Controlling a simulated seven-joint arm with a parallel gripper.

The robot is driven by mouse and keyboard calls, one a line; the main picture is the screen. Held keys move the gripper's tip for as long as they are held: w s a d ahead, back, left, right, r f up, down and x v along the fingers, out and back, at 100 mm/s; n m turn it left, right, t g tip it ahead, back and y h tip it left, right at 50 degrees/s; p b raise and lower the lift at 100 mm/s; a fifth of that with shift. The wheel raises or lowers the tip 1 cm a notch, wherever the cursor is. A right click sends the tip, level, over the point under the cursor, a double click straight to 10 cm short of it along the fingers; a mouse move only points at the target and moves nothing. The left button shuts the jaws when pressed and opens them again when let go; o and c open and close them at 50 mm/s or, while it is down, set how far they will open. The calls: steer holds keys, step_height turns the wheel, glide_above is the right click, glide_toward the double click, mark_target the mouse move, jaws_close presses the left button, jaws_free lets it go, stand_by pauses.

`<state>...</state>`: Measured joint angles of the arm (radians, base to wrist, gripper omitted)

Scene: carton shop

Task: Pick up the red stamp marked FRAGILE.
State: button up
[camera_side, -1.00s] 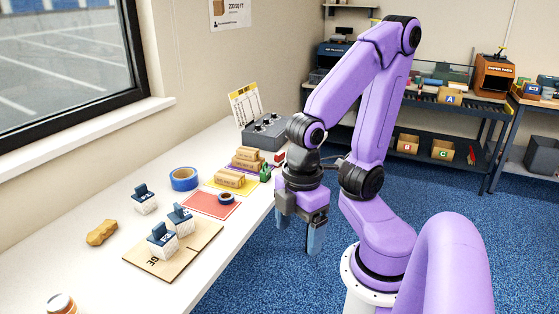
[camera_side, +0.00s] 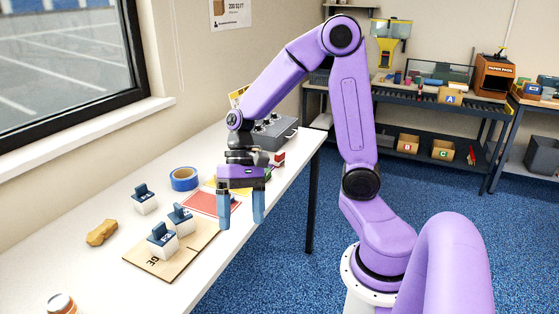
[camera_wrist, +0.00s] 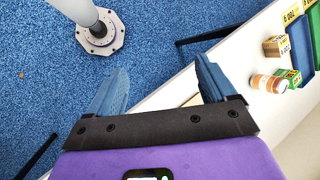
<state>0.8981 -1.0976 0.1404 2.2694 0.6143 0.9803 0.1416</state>
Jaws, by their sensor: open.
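A small red and white block (camera_side: 277,158) stands near the far end of the white table, beside the grey control box. It may be the red stamp, but no lettering on it is readable. Several stamps with dark blue handles and white bodies stand nearer, one (camera_side: 145,203) on the table and others (camera_side: 162,242) on a flat cardboard sheet. My gripper (camera_side: 240,211) is open and empty, fingers pointing down near the table's front edge, in front of the red mat. In the wrist view its open fingers (camera_wrist: 162,80) show blue floor between them, and no red stamp is visible.
A blue tape roll (camera_side: 184,180), a red mat (camera_side: 205,202) and a tan lump (camera_side: 101,233) lie on the table (camera_side: 95,276). The grey control box (camera_side: 270,131) stands at the far end. The wrist view shows an orange-labelled jar (camera_wrist: 268,83) and small boxes.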

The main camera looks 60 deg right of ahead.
steer(key=w+d+f+m+t+y, duration=0.1)
steer(key=w+d+m+t, duration=0.2)
steer(key=w+d+m, duration=0.4)
steer(key=w+d+f+m+t+y, duration=0.1)
steer(key=w+d+f+m+t, duration=0.25)
steer(key=d, duration=0.55)
steer(key=w+d+r+m+t+y, duration=0.1)
steer(key=w+d+m+t, duration=0.25)
steer(key=d+m, duration=0.45)
steer(key=m+t+h, duration=0.6)
steer(key=m+h, duration=0.4)
steer(key=m, duration=0.6)
glide_toward(283, 155)
steer(key=shift+n, duration=0.25)
steer(key=x, duration=1.2)
steer(key=shift+w, duration=0.4)
steer(key=c, duration=1.1)
